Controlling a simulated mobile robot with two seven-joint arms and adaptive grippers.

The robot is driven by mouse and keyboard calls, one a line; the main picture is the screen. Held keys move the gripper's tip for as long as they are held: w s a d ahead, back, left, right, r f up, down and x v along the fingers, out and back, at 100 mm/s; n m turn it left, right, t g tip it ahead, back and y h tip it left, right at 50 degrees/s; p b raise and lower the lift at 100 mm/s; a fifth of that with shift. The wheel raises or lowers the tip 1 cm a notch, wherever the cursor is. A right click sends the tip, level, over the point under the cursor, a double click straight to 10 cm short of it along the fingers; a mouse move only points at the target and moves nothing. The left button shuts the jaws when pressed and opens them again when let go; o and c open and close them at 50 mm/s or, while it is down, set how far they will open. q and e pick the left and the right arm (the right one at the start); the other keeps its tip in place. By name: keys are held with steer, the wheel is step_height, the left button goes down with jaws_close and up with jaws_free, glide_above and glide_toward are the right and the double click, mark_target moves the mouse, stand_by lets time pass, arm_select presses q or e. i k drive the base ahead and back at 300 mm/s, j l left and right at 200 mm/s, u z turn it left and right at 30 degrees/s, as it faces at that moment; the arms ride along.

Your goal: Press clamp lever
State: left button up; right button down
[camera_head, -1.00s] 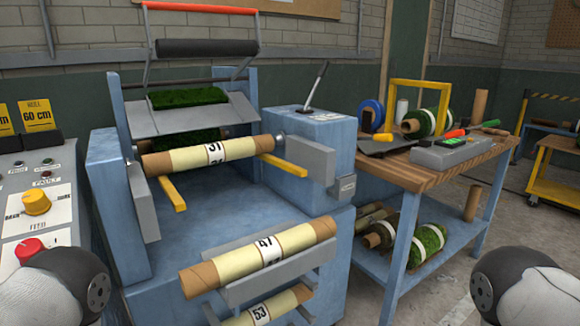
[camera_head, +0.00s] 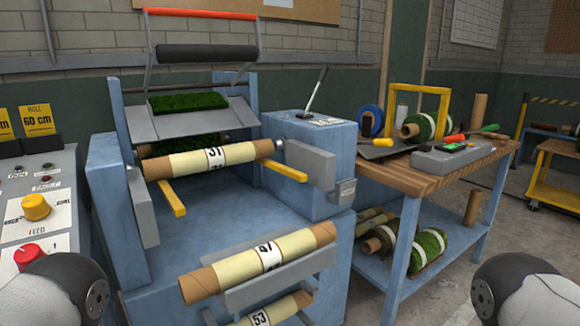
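A slim lever with a dark grip (camera_head: 317,88) stands tilted on top of the blue housing (camera_head: 300,145) at the machine's right side. A larger frame with a red top bar (camera_head: 200,13) and a black padded roller (camera_head: 206,51) rises over the machine. I cannot tell for certain which of these is the clamp lever. A core tube marked 51 (camera_head: 208,159) lies across the machine between grey end plates, above two yellow prongs. Only rounded parts of my own arms show at the bottom left and bottom right corners. Both grippers are out of view.
A tube marked 47 (camera_head: 258,262) rests on a front cradle, with another marked 53 (camera_head: 262,317) below. A control panel (camera_head: 40,215) with yellow and red knobs stands left. A wooden-topped bench (camera_head: 420,180) with turf rolls and tools stands right, beyond a narrow gap.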

mark_target(324, 74)
steer(key=i+l+u, duration=0.4)
steer(key=l, duration=0.35)
steer(key=i+l+u, duration=0.1)
steer(key=l+u, duration=0.3)
steer(key=l, duration=0.4)
steer(key=l+u, duration=0.4)
steer(key=l, duration=0.45)
steer(key=l+u, duration=0.35)
steer(key=l, duration=0.55)
